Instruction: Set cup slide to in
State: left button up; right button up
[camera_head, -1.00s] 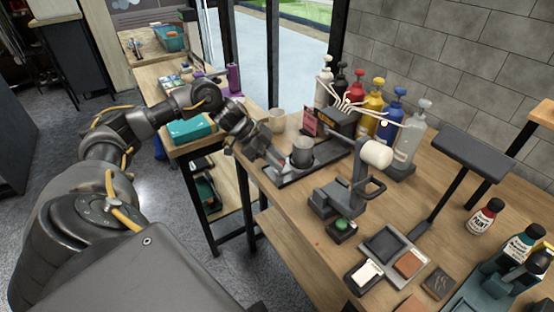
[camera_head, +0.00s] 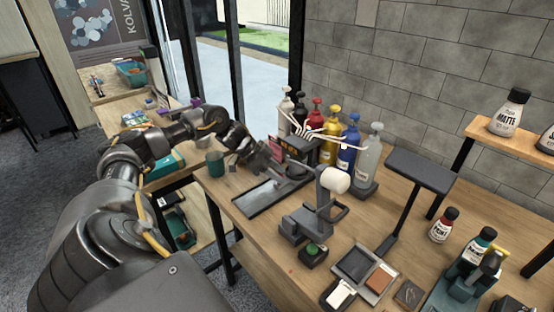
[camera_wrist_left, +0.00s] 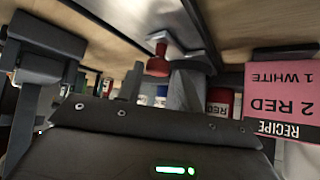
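The cup slide has a long dark tray (camera_head: 258,199) on the wooden bench, with its near-left part bare. A dark grey cup (camera_head: 298,171) sits at the tray's far end, close against the pump dispenser (camera_head: 298,149) and partly hidden. My left gripper (camera_head: 272,160) is low beside the cup on its left; contact is unclear. In the left wrist view my left gripper's fingers (camera_wrist_left: 158,92) stand apart with a gap between them. A pink recipe card (camera_wrist_left: 282,95) hangs close on the right of that view. My right gripper is not in view.
Several coloured pump bottles (camera_head: 352,142) stand behind the dispenser. A heat-press-like stand with a white roller (camera_head: 335,180) is to the right. Small trays (camera_head: 357,262) and a raised dark panel (camera_head: 420,170) lie beyond.

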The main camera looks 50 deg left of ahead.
pick_arm(q)
jog(key=shift+o, duration=0.8)
jog(key=shift+f, duration=0.1)
jog(key=shift+s+a+r, duration=0.1)
jog(key=shift+r, duration=0.1)
jog(key=b+v, duration=0.1)
jog(key=v, duration=0.9)
jog(key=shift+b, duration=0.3)
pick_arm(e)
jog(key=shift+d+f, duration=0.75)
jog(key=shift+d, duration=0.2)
pick_arm(q)
jog(key=shift+a+r, duration=0.1)
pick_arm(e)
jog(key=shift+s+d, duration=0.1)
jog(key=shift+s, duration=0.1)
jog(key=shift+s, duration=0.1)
